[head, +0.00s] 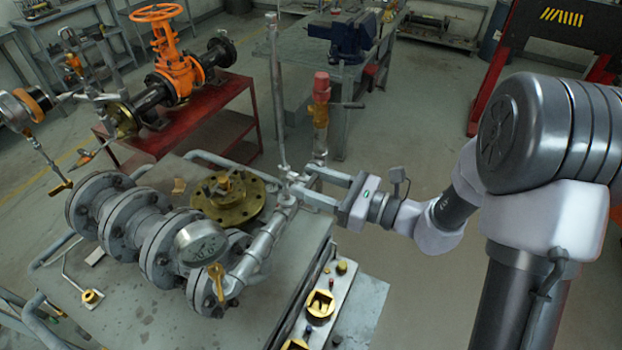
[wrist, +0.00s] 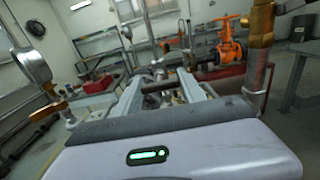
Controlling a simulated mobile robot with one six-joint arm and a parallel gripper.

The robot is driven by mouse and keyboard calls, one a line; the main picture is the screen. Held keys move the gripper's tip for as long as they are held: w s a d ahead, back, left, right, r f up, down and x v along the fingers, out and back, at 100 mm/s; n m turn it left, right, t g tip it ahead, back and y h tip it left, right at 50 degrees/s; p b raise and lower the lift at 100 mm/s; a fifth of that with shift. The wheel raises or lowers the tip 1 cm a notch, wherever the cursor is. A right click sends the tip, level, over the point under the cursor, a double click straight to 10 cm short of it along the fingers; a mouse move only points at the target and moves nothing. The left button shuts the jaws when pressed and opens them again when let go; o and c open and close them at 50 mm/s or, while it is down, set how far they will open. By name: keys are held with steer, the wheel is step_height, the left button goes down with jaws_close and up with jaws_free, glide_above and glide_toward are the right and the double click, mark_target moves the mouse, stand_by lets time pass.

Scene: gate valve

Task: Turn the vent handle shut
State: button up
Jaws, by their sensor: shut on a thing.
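My gripper (head: 300,187) reaches in from the right, its two pale fingers shut on the vent handle (head: 290,177), a small metal piece at the upper end of the slanted grey pipe (head: 262,245). The fingertips cover much of the handle, so its exact angle is hard to tell. In the wrist view, my gripper (wrist: 160,88) shows both fingers pointing away, with a dark bar crossing between them. A tall thin rod (head: 279,100) stands just behind the grip.
A round gauge (head: 200,242) and brass lever (head: 217,280) sit near the pipe's lower end. A flanged grey valve body (head: 130,222) and brass flange (head: 228,198) stand on the bench. A red-capped fitting (head: 321,88) rises close behind my fingers. An orange handwheel valve (head: 170,60) is farther back.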

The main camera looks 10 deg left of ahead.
stand_by(0.3)
steer(key=o, duration=1.4)
steer(key=shift+c, duration=0.2)
steer(key=p+v, duration=0.1)
steer(key=v, duration=1.6)
steer(key=shift+s+d+p, duration=0.15)
steer(key=shift+d+p, duration=0.05)
steer(key=shift+p, duration=0.1)
